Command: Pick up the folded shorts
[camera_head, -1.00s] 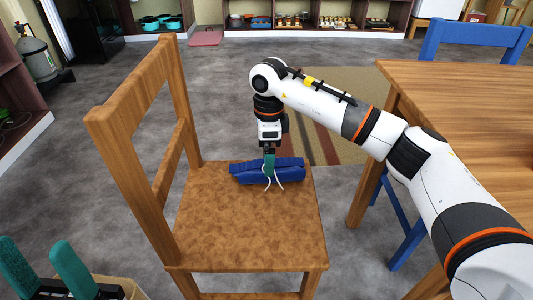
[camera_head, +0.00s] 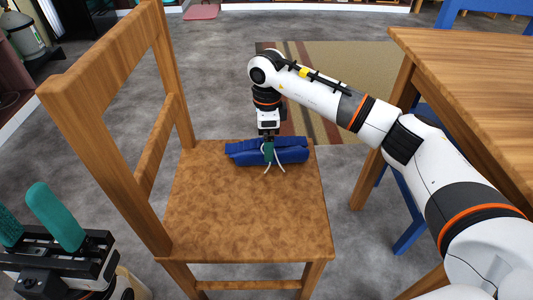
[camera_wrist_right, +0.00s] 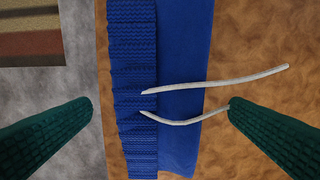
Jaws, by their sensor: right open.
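The folded blue shorts (camera_head: 293,155) lie on the wooden chair's seat (camera_head: 245,215), near its far edge. Two white drawstrings hang from their ribbed waistband. The right wrist view shows the shorts (camera_wrist_right: 190,60) running top to bottom, with the waistband on the left. My right gripper (camera_head: 268,152) points down over the middle of the shorts. In the right wrist view my right gripper (camera_wrist_right: 160,107) is open, one finger on each side of the shorts. A drawstring end reaches the right fingertip; contact is unclear. My left gripper (camera_head: 30,217) is open and empty at the lower left.
The chair's backrest (camera_head: 95,75) rises on the left of the seat. A wooden table (camera_head: 480,95) stands at the right, with a blue chair (camera_head: 485,14) behind it. A striped rug (camera_head: 345,65) lies beyond. Most of the seat is clear.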

